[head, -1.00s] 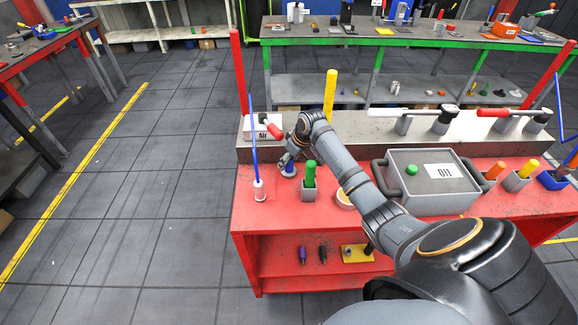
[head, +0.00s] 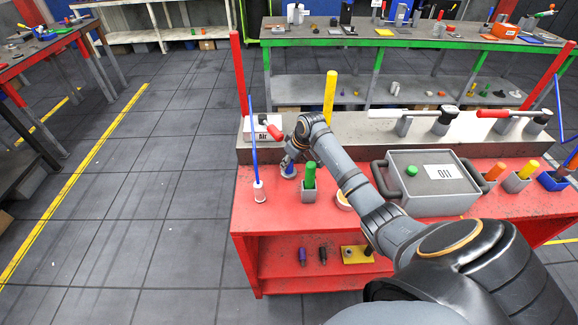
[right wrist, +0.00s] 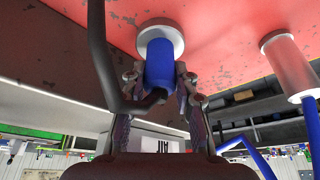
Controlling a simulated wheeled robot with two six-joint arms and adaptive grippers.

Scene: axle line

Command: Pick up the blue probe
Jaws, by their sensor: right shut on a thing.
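The blue probe (head: 288,171) stands upright at the left part of the red workbench, mostly hidden behind my right gripper (head: 288,165) in the head view. In the right wrist view the probe is a short blue cylinder (right wrist: 161,72) in a white round base (right wrist: 158,40) on the red surface. The two fingers of my right gripper (right wrist: 160,85) are shut on its blue body, one on each side. The probe is still at its base; I cannot tell any lift. My left gripper is not in view.
A tall thin blue rod in a white holder (head: 259,192) stands just left of the probe. A grey holder with a green handle (head: 309,182) is close on the right. A grey box (head: 430,190) is farther right. A grey ledge (head: 360,140) runs behind.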

